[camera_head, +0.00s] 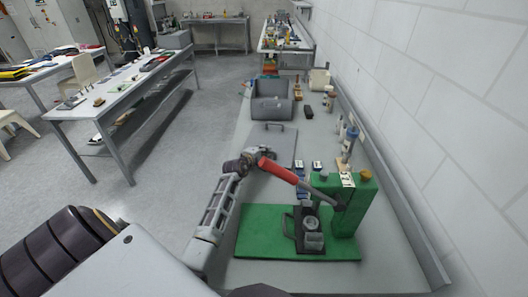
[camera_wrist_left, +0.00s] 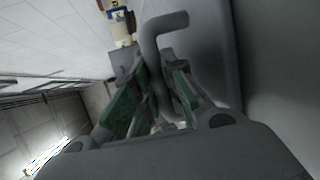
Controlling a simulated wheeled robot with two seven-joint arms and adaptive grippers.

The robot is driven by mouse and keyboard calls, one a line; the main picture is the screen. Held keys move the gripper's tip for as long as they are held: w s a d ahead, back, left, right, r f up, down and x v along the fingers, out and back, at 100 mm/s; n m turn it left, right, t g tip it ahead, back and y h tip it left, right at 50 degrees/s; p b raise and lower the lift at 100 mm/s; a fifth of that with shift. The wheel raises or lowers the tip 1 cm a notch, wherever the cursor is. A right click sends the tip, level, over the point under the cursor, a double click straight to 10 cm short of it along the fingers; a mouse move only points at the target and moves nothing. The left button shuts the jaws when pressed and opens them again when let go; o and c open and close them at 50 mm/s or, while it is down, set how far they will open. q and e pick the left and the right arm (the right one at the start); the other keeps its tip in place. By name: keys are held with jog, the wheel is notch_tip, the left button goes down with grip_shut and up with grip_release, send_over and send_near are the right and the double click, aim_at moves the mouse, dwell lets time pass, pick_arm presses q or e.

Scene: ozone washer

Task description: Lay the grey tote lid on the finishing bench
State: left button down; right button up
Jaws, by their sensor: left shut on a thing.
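The grey tote lid (camera_head: 284,145) is a flat panel over the bench in the head view, behind the red lever. My left gripper (camera_head: 262,154) is at its near left side. In the left wrist view, my left gripper (camera_wrist_left: 158,92) has its green-padded fingers shut around a bent grey handle (camera_wrist_left: 166,22) of the lid, with the lid's grey face (camera_wrist_left: 205,55) beside them. The head view does not clearly show whether the lid touches the bench top (camera_head: 322,128). My right gripper is not in view.
A green press (camera_head: 349,208) with a red lever (camera_head: 278,171) stands close in front of the lid. A grey tote (camera_head: 271,108) stands behind it. Small bottles and blocks line the wall side at right. Another bench (camera_head: 120,92) stands across the aisle.

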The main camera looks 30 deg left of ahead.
pick_arm(q)
jog(key=shift+s+d+f+b, duration=0.1)
jog(key=shift+s+f+b, duration=0.1)
jog(key=shift+f, duration=0.3)
jog(key=shift+s+d+f+b, duration=0.1)
jog(key=shift+f+b, duration=0.1)
jog(key=shift+f, duration=0.25)
dwell(0.4)
jog(key=c, duration=1.4)
grip_release()
jog(key=shift+w, duration=0.1)
jog(key=shift+s, duration=0.2)
jog(key=shift+r+v, duration=0.15)
jog(key=shift+v, duration=1.45)
jog(key=shift+r+v, duration=0.2)
jog(key=shift+v, duration=3.9)
jog(key=shift+a+r, duration=0.1)
